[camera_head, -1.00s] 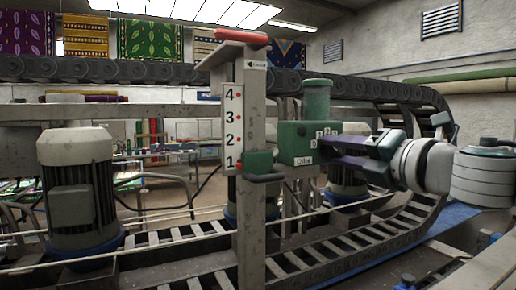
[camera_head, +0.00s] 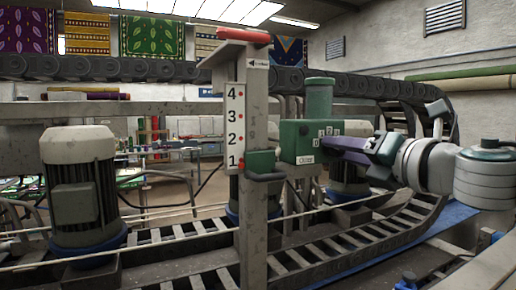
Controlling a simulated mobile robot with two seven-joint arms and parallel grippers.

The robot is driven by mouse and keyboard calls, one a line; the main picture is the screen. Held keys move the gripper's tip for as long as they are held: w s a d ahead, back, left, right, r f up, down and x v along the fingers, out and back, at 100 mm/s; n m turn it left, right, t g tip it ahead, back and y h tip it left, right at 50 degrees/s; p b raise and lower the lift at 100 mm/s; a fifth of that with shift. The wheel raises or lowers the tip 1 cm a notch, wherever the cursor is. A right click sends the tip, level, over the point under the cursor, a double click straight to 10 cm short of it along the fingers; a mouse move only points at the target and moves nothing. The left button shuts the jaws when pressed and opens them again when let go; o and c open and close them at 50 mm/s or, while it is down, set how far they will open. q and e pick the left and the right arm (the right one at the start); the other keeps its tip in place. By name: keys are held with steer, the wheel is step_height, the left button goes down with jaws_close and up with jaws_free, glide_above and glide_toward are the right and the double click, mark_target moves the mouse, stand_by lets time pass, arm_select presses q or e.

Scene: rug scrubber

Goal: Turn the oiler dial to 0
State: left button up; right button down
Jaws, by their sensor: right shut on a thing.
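The oiler is a green box (camera_head: 300,143) with a green cylinder (camera_head: 319,98) on top and a small white label on its front. Small number tiles (camera_head: 328,131) show on its face around the dial. My right gripper (camera_head: 327,146) reaches in from the right and is shut on the dial at the oiler's right part. The gripper's fingers hide most of the dial, so its setting cannot be read. My left gripper is not in view.
A grey post (camera_head: 252,200) with a white scale (camera_head: 234,125) marked 1 to 4 and a red top handle stands just left of the oiler. Grey motors (camera_head: 78,190) and a chain conveyor (camera_head: 200,235) lie below and around.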

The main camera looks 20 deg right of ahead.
steer(key=c, duration=0.5)
jaws_free()
steer(key=s, duration=0.3)
steer(key=s+b, duration=0.1)
steer(key=s, duration=0.6)
steer(key=shift+d, duration=0.35)
